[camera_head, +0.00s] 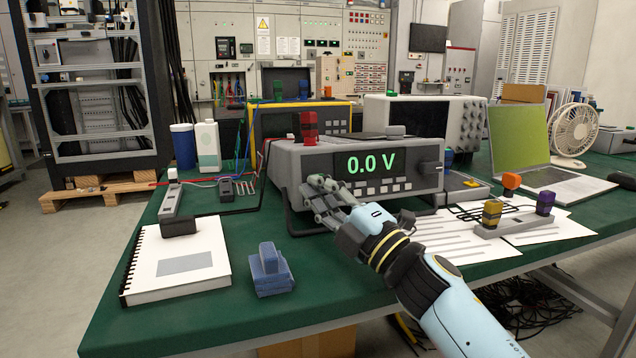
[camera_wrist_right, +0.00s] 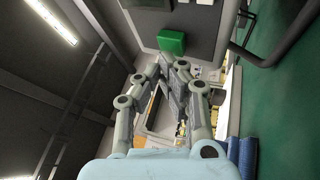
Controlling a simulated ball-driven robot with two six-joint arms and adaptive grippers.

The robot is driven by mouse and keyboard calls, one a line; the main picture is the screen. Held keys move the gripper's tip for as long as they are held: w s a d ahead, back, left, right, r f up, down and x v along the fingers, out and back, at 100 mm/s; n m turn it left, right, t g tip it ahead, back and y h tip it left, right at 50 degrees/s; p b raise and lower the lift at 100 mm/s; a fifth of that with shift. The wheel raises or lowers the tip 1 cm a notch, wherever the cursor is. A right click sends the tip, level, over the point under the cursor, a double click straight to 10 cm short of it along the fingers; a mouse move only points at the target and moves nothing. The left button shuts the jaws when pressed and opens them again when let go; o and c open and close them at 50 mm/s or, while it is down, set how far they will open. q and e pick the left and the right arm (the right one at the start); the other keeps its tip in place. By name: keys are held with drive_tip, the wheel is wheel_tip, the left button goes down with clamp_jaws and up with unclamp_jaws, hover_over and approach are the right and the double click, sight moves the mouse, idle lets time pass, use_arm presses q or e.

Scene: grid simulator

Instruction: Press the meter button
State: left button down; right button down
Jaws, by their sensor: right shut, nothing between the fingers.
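The meter (camera_head: 283,172) is a grey box on the green table, with a dark display (camera_head: 362,162) reading 0.0 V in green. Small pale buttons (camera_head: 375,189) run below the display and a dark knob sits at its right. My right gripper (camera_head: 318,186) is shut and empty, in front of the lower left of the meter's face. I cannot tell whether it touches. In the right wrist view the fingers (camera_wrist_right: 177,68) come together just below a green square piece (camera_wrist_right: 172,42) on a grey face. The gripper hides part of the meter's front. My left gripper is out of view.
A spiral notebook (camera_head: 180,262) and a blue block (camera_head: 270,272) lie at the front left. A strip with yellow and purple plugs (camera_head: 505,226), papers and a laptop (camera_head: 520,135) are to the right. More instruments stand behind.

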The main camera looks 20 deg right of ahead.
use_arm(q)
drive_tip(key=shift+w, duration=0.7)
